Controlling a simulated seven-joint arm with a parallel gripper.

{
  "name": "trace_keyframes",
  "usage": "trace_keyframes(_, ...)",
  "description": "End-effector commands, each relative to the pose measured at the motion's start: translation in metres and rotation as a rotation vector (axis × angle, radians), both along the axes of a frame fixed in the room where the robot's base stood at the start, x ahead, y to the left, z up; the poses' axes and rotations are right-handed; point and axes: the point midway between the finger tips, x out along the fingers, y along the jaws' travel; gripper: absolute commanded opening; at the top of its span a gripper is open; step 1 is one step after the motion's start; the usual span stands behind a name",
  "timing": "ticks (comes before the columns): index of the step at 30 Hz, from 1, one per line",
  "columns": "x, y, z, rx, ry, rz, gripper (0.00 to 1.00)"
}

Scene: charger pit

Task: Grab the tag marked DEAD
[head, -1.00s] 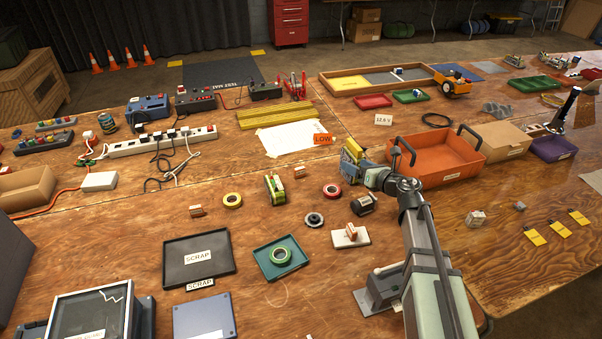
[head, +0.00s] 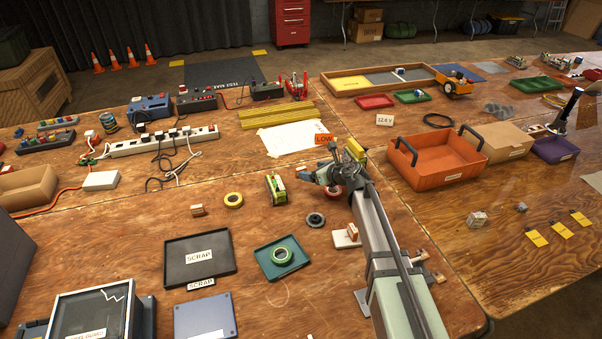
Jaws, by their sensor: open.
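No tag that I can read as DEAD shows in the head view. An orange tag marked LOW (head: 323,139) stands by the white paper, just behind my gripper. My gripper (head: 305,175) is open at the end of my arm, pointing left over the table, with nothing seen between its fingers. Several yellow tags (head: 536,238) lie at the right; their print is too small to read.
A yellow block (head: 355,149) is just behind my wrist. Red tape (head: 333,191) is partly hidden under my gripper. A yellow-green pack (head: 276,188) stands to its left.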

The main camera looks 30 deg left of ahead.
Motion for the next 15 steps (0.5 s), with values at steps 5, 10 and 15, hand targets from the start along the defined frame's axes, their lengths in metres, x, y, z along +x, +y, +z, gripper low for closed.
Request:
trace_keyframes(5, 0.006, 0.015, -0.008, 0.000, 0.000, 0.001, 0.79)
trace_keyframes(10, 0.010, 0.021, -0.012, 0.000, 0.000, 0.001, 0.79)
trace_keyframes(15, 0.021, 0.036, -0.023, 0.000, 0.000, 0.000, 0.79)
